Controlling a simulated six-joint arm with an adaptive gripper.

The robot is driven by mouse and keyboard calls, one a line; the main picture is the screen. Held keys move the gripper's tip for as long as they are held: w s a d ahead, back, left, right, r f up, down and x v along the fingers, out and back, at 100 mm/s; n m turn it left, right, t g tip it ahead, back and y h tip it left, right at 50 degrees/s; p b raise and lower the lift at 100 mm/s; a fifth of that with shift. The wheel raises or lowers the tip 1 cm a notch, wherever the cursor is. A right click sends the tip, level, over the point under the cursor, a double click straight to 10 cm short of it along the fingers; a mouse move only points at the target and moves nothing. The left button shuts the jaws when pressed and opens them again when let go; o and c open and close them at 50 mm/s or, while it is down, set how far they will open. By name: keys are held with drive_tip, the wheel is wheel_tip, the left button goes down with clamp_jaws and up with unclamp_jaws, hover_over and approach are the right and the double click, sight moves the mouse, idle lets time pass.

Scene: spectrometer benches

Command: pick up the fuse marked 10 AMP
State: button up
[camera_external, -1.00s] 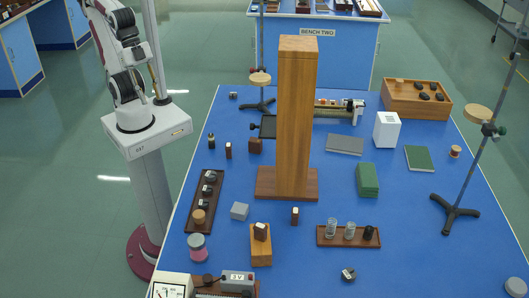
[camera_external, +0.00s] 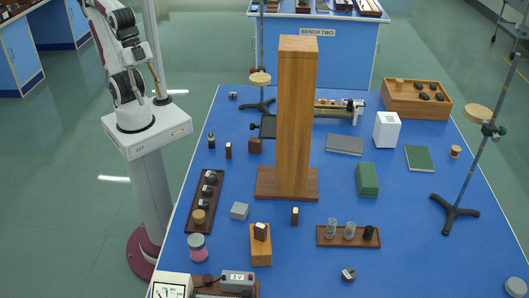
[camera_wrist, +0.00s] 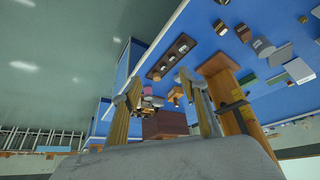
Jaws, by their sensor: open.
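Several small dark upright blocks with pale faces could be fuses, but no 10 AMP marking is legible. One (camera_external: 295,216) stands on the blue bench right of the wooden block. Another (camera_external: 260,232) sits on the wooden block (camera_external: 261,252). Two more, a brown one (camera_external: 228,151) and a dark one (camera_external: 211,141), stand near the bench's left side. My gripper (camera_wrist: 160,84) is open, its brass-coloured fingers apart in the wrist view with nothing seen gripped. It is away from the bench objects, with my arm folded at the left in the external view.
A tall wooden pillar (camera_external: 297,120) rises mid-bench and hides what is behind it. A tray of dark parts (camera_external: 191,216), a grey block (camera_external: 239,211), a tray with glass jars (camera_external: 322,238) and a retort stand (camera_external: 468,165) also occupy the bench.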

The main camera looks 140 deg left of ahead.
drive_tip(key=shift+w+a, duration=0.1)
drive_tip(key=w+a+f+m+y, duration=0.1)
drive_tip(key=w+a+m+y, duration=0.45)
drive_tip(key=w, duration=0.85)
drive_tip(key=w+a+f+m+y, duration=0.25)
drive_tip(key=w+a+m, duration=0.5)
drive_tip(key=w, duration=0.55)
drive_tip(key=m+t+y, duration=0.1)
drive_tip(key=m+t, duration=0.3)
drive_tip(key=m, duration=1)
approach(295, 216)
drive_tip(key=a+f, duration=0.2)
drive_tip(key=f, duration=0.1)
drive_tip(key=shift+x, duration=1.3)
drive_tip(key=shift+a+r, duration=0.1)
